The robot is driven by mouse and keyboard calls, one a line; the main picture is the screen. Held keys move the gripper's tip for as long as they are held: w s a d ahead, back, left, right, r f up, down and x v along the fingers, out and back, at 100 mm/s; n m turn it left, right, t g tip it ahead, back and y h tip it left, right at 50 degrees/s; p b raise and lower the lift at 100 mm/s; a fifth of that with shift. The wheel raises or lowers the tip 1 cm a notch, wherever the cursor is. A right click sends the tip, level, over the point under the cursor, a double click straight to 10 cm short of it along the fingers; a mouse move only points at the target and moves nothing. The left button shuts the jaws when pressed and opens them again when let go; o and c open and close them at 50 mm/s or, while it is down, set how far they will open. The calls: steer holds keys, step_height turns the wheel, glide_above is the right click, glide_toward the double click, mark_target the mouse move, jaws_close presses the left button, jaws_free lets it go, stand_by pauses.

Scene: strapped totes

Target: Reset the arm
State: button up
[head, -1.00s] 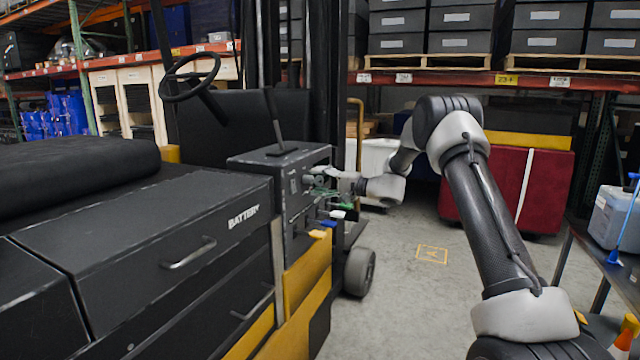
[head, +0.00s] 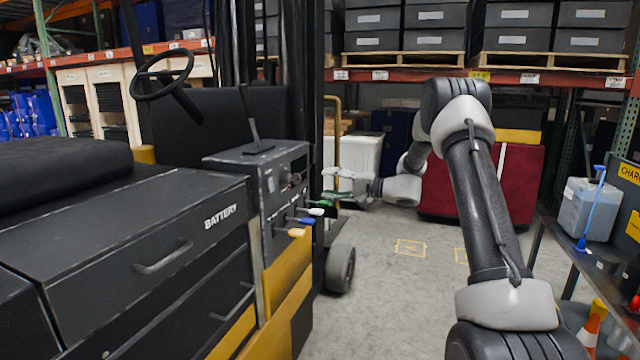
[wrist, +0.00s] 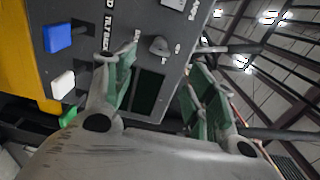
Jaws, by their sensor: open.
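My gripper (head: 337,184) is in the middle of the head view, just right of the forklift's grey control box (head: 262,180). In the wrist view its two green-padded fingers (wrist: 158,85) are spread apart with nothing between them. The control panel (wrist: 75,18) shows behind and left of the fingers, with a dark knob (wrist: 160,47) and a dark display (wrist: 148,92) seen between them. My arm reaches up from the lower right, bends at the top and comes down to the gripper. The exact gap between the fingertips and the panel is hard to tell.
Levers with blue (wrist: 57,37) and white (wrist: 63,84) tips stick out from the panel near my gripper. The forklift (head: 130,230) fills the left. A cart with a jug (head: 588,210) stands at the right. Open floor (head: 400,290) lies between them.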

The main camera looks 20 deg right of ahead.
steer(key=shift+d, duration=0.1)
stand_by(0.3)
steer(key=s+f+m+g+h, duration=0.1)
steer(key=s+f+m+g, duration=0.15)
steer(key=s+f, duration=0.45)
steer(key=s+f+n+g+h, duration=0.1)
steer(key=s+g+h, duration=0.15)
steer(key=s, duration=0.35)
steer(key=s+f+n+g+h, duration=0.1)
steer(key=s+f+g, duration=0.15)
steer(key=s, duration=0.45)
steer(key=s+d+r+n+h, duration=0.2)
steer(key=s+r, duration=0.3)
steer(key=s, duration=0.5)
steer(key=s+d+r+n+t+h, duration=0.1)
steer(key=s+d+r+n+h, duration=0.1)
steer(key=s+r, duration=0.4)
steer(key=s+d+r+n+h, duration=0.2)
steer(key=s+r+h, duration=0.3)
steer(key=s, duration=0.9)
steer(key=shift+r+n+h, duration=0.35)
steer(key=shift+n+h, duration=0.2)
steer(key=shift+n, duration=0.2)
